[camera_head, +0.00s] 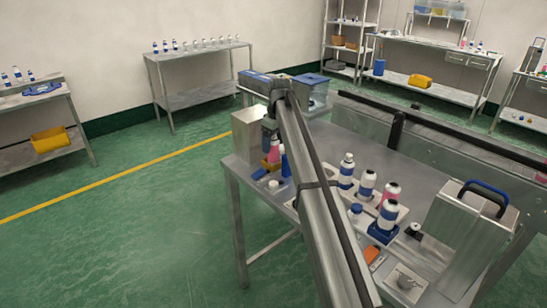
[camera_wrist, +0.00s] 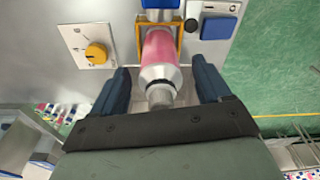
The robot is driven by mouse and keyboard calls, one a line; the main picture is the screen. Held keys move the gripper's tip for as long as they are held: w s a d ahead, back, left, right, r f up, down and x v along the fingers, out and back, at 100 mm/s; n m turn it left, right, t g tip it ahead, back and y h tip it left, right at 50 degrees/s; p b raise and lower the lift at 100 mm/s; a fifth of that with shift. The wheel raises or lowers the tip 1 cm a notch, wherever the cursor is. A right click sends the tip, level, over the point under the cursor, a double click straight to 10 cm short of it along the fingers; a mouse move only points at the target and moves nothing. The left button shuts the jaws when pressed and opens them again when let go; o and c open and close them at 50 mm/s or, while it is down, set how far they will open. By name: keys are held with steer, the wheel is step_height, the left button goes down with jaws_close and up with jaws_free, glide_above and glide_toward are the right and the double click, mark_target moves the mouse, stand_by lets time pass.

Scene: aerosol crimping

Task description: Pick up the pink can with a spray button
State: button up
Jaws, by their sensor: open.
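The pink can (camera_wrist: 160,50) lies between the two fingers of my gripper (camera_wrist: 160,70) in the wrist view, with its silver shoulder and pale grey top pointing toward the palm. A yellow frame surrounds its far part. A gap shows between the can and each finger, so my gripper is open around it and not closed on it. In the head view, the pink can (camera_head: 273,153) shows just below my gripper (camera_head: 270,135) at the left end of the steel table. My arm hides part of this area.
Several white, blue and pink cans (camera_head: 367,188) stand in holders right of my arm. A steel box with a blue handle (camera_head: 470,225) is at the table's right. In the wrist view, a yellow knob (camera_wrist: 96,53) is left of the can and a blue pad (camera_wrist: 219,27) right.

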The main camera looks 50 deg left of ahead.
steer(key=shift+f, duration=0.2)
jaws_close()
stand_by(0.6)
